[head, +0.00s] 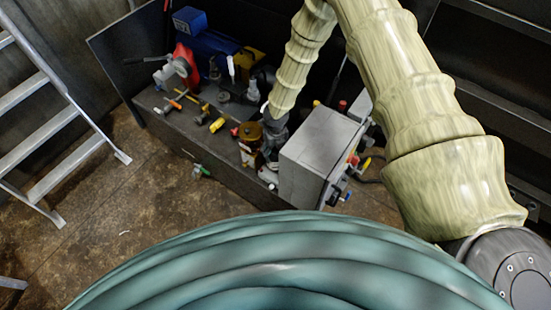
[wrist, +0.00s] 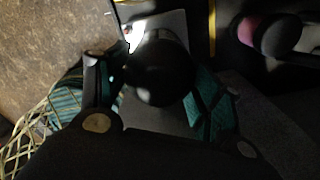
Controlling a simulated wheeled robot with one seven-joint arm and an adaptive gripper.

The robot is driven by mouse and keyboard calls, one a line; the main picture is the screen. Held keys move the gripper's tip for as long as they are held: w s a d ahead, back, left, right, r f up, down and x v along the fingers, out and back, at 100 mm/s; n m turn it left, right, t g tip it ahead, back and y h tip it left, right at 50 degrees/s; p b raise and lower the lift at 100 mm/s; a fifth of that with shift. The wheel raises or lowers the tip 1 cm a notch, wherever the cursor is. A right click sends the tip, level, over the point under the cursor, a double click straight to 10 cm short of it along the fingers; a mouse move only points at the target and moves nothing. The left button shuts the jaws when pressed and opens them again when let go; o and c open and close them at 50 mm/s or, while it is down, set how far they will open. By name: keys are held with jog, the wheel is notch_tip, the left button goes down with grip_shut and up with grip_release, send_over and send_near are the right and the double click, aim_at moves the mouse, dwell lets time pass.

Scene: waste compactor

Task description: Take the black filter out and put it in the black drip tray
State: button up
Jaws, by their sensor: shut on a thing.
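My gripper (wrist: 152,88) is shut on a dark round thing, which looks like the black filter (wrist: 160,70), seen end-on between its two fingers in the wrist view. In the head view my gripper (head: 272,135) is low over the workbench, between a brass-coloured cylinder and a grey box. The filter is hidden or too small to make out there. I cannot pick out the black drip tray with certainty in either view.
The dark bench (head: 225,165) holds a blue motor (head: 205,40), a red part (head: 186,65), the brass-coloured cylinder (head: 249,131), several small tools and the grey box (head: 312,155). A green-tipped item (head: 203,171) is near its front. A metal ladder (head: 65,120) stands left on open floor.

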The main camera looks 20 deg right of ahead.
jog(key=n, duration=0.3)
jog(key=shift+p, duration=0.3)
jog(key=shift+s, duration=0.1)
jog(key=shift+n, duration=0.8)
jog(key=shift+n+p, duration=0.45)
jog(key=shift+n, duration=1.45)
jog(key=o, duration=1.2)
jog(key=shift+c, duration=0.4)
